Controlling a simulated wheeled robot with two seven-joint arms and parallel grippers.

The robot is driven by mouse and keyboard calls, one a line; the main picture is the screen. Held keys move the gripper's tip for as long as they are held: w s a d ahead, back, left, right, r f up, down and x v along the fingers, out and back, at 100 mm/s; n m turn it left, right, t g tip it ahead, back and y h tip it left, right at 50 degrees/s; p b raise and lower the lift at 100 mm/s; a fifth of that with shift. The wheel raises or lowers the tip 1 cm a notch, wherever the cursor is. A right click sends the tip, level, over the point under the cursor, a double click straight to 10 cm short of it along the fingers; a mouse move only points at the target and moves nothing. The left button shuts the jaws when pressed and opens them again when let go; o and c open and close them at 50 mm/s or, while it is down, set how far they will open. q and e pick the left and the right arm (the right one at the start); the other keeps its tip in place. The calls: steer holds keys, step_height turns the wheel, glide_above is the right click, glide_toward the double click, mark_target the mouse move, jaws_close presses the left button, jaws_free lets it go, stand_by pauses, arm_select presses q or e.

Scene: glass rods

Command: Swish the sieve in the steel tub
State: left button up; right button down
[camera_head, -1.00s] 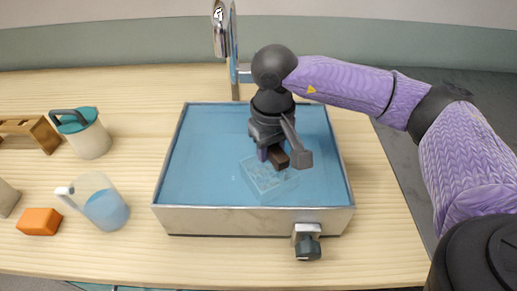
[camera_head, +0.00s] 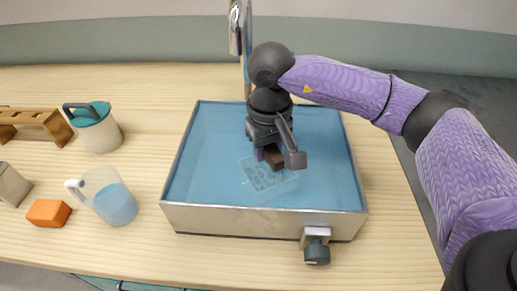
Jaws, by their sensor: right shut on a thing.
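The steel tub (camera_head: 250,219) stands on the wooden counter, filled with blue water and fitted with a dark-knobbed valve at its front right. The sieve is a clear, faint basket (camera_head: 262,180) in the water near the tub's middle. My right gripper (camera_head: 272,155) reaches down over the tub and is shut on the sieve's brown handle (camera_head: 276,160). The fingertips are partly hidden by the gripper body. My left gripper is not in view.
A clear jug of blue liquid (camera_head: 115,204), an orange block (camera_head: 48,213), a teal-lidded pitcher (camera_head: 103,132), a wooden rack (camera_head: 32,120) and a grey block (camera_head: 12,185) stand left of the tub. A chrome faucet (camera_head: 240,30) rises behind it.

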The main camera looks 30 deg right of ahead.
steer(key=shift+s+d, duration=0.35)
steer(key=shift+d, duration=0.2)
steer(key=shift+s+d, duration=0.35)
steer(key=shift+d, duration=0.2)
steer(key=shift+r, duration=0.2)
arm_select(q)
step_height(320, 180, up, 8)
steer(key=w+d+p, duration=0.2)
steer(key=p, duration=0.5)
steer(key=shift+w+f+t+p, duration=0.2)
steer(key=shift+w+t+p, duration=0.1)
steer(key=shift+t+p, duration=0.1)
arm_select(e)
step_height(320, 180, up, 11)
steer(key=shift+f, duration=0.15)
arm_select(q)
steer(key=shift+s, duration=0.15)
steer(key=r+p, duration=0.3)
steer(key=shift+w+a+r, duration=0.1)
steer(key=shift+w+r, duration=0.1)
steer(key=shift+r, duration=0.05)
arm_select(e)
step_height(320, 180, up, 5)
steer(key=shift+f, duration=0.1)
